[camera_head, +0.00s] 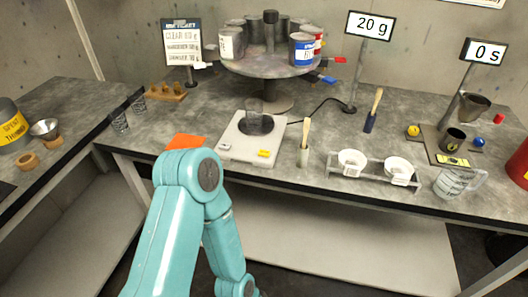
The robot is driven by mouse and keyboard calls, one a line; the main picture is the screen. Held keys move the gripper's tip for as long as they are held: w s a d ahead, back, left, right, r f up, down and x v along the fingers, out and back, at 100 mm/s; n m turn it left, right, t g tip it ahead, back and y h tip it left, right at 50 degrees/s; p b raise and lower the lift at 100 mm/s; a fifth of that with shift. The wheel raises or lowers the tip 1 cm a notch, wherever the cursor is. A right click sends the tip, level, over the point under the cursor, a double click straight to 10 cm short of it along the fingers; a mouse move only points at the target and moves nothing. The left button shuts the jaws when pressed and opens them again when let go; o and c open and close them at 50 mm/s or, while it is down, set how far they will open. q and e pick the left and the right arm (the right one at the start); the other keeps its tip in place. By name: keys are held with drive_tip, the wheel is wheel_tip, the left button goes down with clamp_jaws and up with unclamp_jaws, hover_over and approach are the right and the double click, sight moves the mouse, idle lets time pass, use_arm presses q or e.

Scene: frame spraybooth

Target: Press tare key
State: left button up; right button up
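A white scale (237,148) stands on the grey bench in the middle. On its front edge is a small yellow key (264,153); its lettering is too small to read. A clear cup (259,122) stands on the scale's plate. A cable runs from the scale to a display sign (370,25) that reads 20 g. A teal arm of mine rises from the bottom left of centre, bends in front of the bench and folds back down. No gripper shows in the view, and nothing of mine touches the scale.
An orange sheet (185,141) lies left of the scale. A rack (345,173) with two white cups is farther right, and a second sign (484,51) reads 0 s.

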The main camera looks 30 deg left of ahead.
use_arm(q)
clamp_jaws()
idle(1.4)
